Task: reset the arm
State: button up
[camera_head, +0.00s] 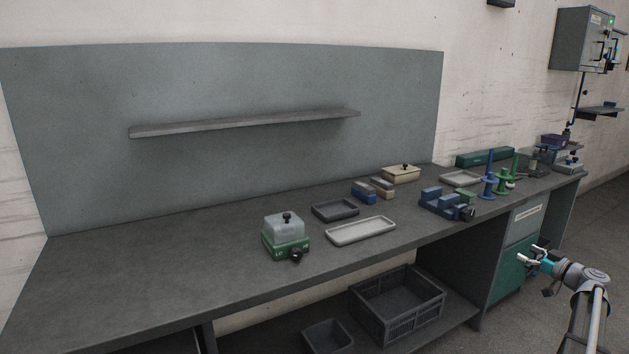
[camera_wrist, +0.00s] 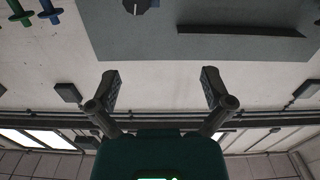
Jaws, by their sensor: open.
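My gripper (camera_head: 533,256) is at the lower right in the head view, in front of the bench's right part and apart from everything on it. In the wrist view its two fingers (camera_wrist: 163,90) are spread wide with nothing between them. Behind them that view shows the pale wall and, above, the grey back panel (camera_wrist: 230,50). The wrist view looks upside down, with the ceiling lamps at the bottom.
The grey bench (camera_head: 130,282) carries a green box with a clear cover (camera_head: 285,236), a light tray (camera_head: 360,231), a dark tray (camera_head: 335,210), a blue vise-like fixture (camera_head: 446,205) and blue and green spindles (camera_head: 489,180). Crates (camera_head: 397,302) stand below. The bench's left part is clear.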

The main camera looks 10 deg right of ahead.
jog(key=s+a+f+g, duration=0.1)
jog(key=a+f+g, duration=0.25)
jog(key=a, duration=0.85)
jog(key=a+f+m+g, duration=0.1)
jog(key=a+f+g, duration=0.3)
jog(key=a, duration=0.8)
jog(key=s+a+f+g, duration=0.1)
jog(key=a+f+g, duration=0.3)
jog(key=a, duration=0.9)
jog(key=s+a+f+m+g+h, duration=0.2)
jog(key=s+a+f+g+h, duration=0.15)
jog(key=s+a, duration=0.6)
jog(key=s+a+f+m+g+h, duration=0.2)
jog(key=s+a+f+h, duration=0.2)
jog(key=s+a, duration=0.55)
notch_tip(320, 180, up, 21)
jog(key=p, duration=2)
jog(key=shift+w+p, duration=0.3)
jog(key=shift+p, duration=0.1)
jog(key=shift+r+y, duration=0.1)
jog(key=shift+y, duration=0.15)
